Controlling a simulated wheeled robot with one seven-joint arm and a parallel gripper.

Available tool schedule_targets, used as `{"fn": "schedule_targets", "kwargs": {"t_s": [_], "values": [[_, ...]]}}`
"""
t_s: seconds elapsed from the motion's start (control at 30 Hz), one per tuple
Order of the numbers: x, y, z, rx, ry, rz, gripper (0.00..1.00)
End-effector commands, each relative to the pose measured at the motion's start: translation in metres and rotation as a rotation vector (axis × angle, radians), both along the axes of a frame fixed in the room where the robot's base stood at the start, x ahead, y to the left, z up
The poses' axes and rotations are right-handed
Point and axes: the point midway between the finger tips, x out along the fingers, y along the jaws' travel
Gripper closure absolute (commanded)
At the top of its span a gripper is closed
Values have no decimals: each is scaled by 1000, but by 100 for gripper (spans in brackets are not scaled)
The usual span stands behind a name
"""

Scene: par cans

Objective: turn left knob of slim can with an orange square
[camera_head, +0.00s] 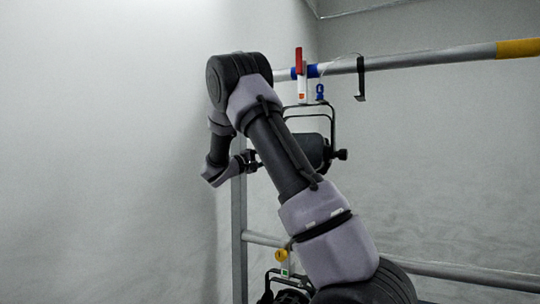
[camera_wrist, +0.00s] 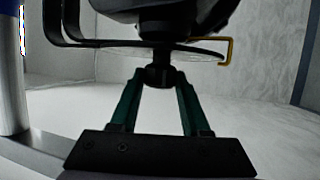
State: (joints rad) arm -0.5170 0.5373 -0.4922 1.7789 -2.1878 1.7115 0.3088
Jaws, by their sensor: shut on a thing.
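The slim dark can (camera_head: 311,150) hangs in its black yoke from the upper rail, with a small orange mark (camera_head: 302,97) on the white tag of its red-handled clamp above. Its right knob (camera_head: 342,155) sticks out to the right. My gripper (camera_head: 250,160) is at the can's left side, where the arm partly covers the view. In the wrist view my gripper (camera_wrist: 160,82) has its green fingers converging on the dark left knob (camera_wrist: 158,72), one on each side. The can's dark underside (camera_wrist: 150,12) fills the top there. How far the knob is turned cannot be told.
The upper rail (camera_head: 430,56) with a yellow end runs right, with a black hook (camera_head: 360,78) on it. A grey upright post (camera_head: 239,225) stands below. A lower rail (camera_head: 470,273) carries another dark can (camera_head: 288,296) with a green-marked tag. A white wall is close on the left.

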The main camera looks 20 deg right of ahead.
Motion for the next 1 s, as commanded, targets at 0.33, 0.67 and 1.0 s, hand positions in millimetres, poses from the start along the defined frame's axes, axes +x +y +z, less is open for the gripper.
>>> {"fn": "schedule_targets", "kwargs": {"t_s": [0.33,0.67,1.0], "values": [[1,0,-5,-177,-134,0,100],[1,-1,-5,-238,-187,-2,100],[1,-2,-6,-243,-191,-2,100]]}}
